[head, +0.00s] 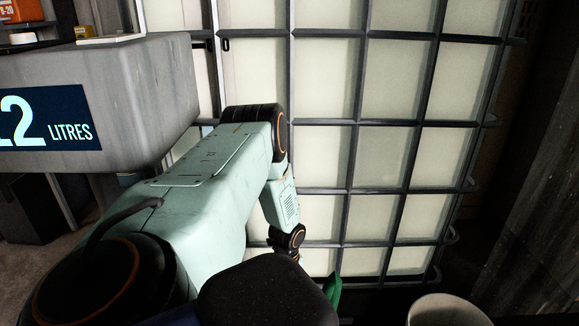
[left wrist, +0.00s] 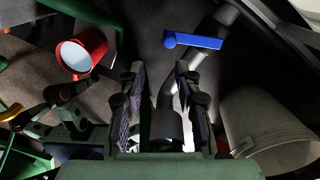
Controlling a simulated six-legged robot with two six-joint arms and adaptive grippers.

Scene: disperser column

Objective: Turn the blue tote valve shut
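The blue valve handle (left wrist: 193,41) shows in the left wrist view, just beyond and slightly right of my left fingertips. It lies nearly crosswise over a grey valve pipe (left wrist: 168,124), whose round end shows between the fingers. My left gripper (left wrist: 160,68) is open, with a gap between its two fingers; neither finger clearly touches the handle. In the head view my left arm reaches down in front of the caged white tote (head: 325,95); its gripper and the valve are hidden there. My right gripper is in neither view.
A pale bucket (left wrist: 262,125) stands close to the right of the pipe; its rim also shows in the head view (head: 447,308). A red cylindrical container (left wrist: 82,50) is at the left. A grey block marked "LITRES" (head: 135,95) juts in at upper left.

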